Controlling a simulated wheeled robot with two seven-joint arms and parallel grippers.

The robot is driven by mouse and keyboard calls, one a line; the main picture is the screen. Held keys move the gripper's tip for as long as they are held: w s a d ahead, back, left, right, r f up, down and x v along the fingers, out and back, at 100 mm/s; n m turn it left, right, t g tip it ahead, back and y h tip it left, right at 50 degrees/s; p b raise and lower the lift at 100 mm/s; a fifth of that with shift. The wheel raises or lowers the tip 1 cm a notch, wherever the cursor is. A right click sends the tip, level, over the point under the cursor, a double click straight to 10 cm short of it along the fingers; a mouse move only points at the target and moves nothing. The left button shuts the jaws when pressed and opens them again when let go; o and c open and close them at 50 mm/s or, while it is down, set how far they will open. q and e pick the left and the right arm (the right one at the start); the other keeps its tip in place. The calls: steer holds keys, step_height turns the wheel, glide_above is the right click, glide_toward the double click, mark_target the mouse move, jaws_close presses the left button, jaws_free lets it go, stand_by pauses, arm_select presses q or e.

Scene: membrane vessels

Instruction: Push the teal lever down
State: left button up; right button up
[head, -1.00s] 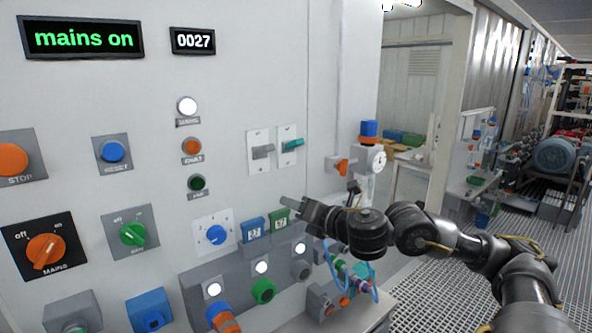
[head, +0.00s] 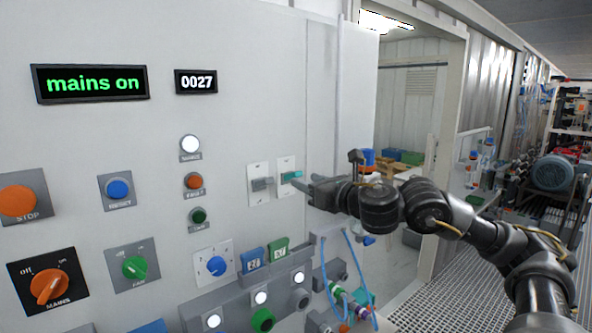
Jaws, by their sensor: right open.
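The teal lever (head: 291,176) sits on a white plate on the grey panel, right of a grey lever (head: 262,184) on a matching plate. The teal handle lies roughly level across its plate. My right gripper (head: 303,186) is just right of and slightly below the teal lever, its fingertips pointing left at the plate. I cannot tell whether it touches the lever. The fingers overlap in this view, and nothing shows between them. My left gripper is not in view.
A lit display reads "mains on" (head: 91,84). The orange mains knob (head: 50,287), green fan knob (head: 135,267) and blue knob (head: 216,265) are on the panel. Blue hoses (head: 326,272) hang below my right arm. A doorway opens at the right.

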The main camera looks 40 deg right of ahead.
mark_target(294, 175)
steer(key=shift+w+p, duration=0.75)
steer(key=shift+w, duration=1.9)
